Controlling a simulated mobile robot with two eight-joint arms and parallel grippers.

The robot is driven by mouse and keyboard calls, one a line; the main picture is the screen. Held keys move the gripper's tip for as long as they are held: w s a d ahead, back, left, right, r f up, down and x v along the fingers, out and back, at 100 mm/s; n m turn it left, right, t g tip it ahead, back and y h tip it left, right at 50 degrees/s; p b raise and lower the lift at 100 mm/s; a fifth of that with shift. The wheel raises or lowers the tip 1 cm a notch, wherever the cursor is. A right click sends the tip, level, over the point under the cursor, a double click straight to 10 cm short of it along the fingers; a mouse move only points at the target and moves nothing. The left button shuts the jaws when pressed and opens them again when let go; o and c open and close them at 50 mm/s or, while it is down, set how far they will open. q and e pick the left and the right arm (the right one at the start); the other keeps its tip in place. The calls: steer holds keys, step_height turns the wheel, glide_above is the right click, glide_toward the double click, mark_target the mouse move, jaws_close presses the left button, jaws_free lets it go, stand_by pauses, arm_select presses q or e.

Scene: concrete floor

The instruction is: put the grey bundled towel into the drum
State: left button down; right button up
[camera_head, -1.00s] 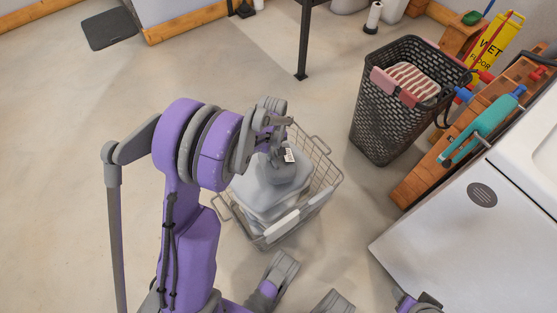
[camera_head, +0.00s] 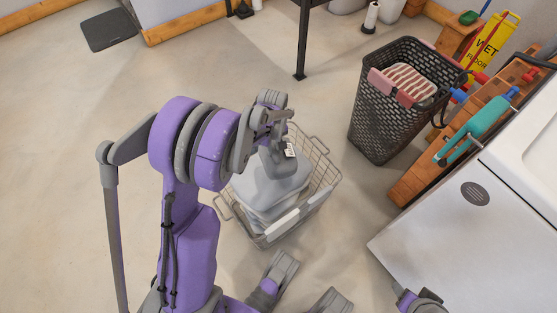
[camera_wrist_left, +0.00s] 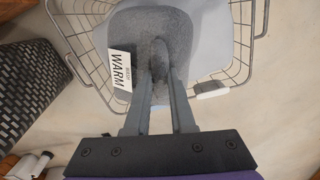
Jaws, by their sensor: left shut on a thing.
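The grey bundled towel (camera_head: 276,162) with a white tag is at the wire basket; the tag reads WASH WARM in the left wrist view. My left gripper (camera_head: 277,134) is shut on the towel from above. The left wrist view shows the towel (camera_wrist_left: 140,30) bunched between the fingertips (camera_wrist_left: 160,75), with the basket's wire rim around it. I cannot tell whether the towel is clear of the paler cloth (camera_head: 262,195) under it. A white appliance (camera_head: 440,235) stands at the right; no drum opening shows.
The wire basket (camera_head: 326,184) stands on the concrete floor and holds pale folded cloth. A dark woven hamper (camera_head: 385,128) with striped cloth stands behind it at the right.

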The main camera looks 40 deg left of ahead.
arm_select(q)
step_height(320, 180, up, 3)
steer(key=shift+f+p, duration=0.1)
steer(key=shift+p, duration=0.5)
arm_select(e)
steer(key=shift+w+v, duration=0.2)
steer(key=shift+v, duration=0.75)
